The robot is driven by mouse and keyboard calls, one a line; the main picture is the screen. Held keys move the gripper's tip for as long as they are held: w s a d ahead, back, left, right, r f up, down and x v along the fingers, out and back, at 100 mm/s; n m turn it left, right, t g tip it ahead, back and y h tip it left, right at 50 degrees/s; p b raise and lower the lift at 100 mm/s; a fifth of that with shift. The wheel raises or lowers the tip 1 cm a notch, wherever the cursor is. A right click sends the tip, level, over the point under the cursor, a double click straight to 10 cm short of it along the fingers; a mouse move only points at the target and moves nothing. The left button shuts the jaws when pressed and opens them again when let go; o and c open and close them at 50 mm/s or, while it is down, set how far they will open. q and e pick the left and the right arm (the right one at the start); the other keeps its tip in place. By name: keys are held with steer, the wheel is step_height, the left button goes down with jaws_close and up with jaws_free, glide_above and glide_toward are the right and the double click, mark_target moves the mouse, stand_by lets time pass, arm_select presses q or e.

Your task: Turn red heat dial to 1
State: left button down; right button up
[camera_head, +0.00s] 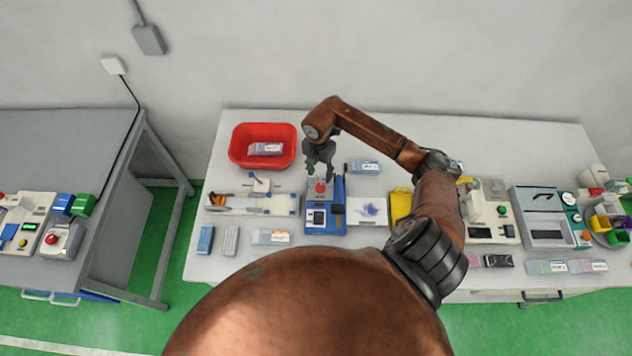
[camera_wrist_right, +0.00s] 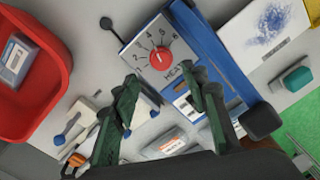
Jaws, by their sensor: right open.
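The red heat dial (camera_head: 320,188) sits on the light panel of a blue machine (camera_head: 339,200), with numbers around it and "HEAT" lettering beside it in the right wrist view (camera_wrist_right: 161,57). A small light mark shows on the dial, but I cannot tell for sure which number it points to. My right gripper (camera_head: 318,166) hangs over the panel from the far side. Its two dark fingers (camera_wrist_right: 158,84) are open and empty in the wrist view, apart from the dial, which shows beyond their tips. My left gripper is not in view.
A red bin (camera_head: 235,150) holding a packet stands at the left of the machine. A white fixture with blue parts (camera_head: 260,183) is close on the left. A white sheet with blue marks (camera_head: 367,211) lies on the right. Small boxes lie in front.

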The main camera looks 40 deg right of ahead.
mark_target(320, 186)
steer(key=shift+s+f, duration=0.15)
steer(key=shift+f, duration=0.3)
step_height(320, 186, down, 6)
steer(key=shift+a+r+p, duration=0.15)
steer(key=shift+p, duration=0.55)
steer(key=shift+s+f, duration=0.15)
steer(key=shift+f, duration=0.1)
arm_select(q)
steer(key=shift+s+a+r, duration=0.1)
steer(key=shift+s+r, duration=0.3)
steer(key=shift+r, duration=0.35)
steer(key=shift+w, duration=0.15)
arm_select(e)
steer(key=shift+c, duration=0.3)
jaws_close()
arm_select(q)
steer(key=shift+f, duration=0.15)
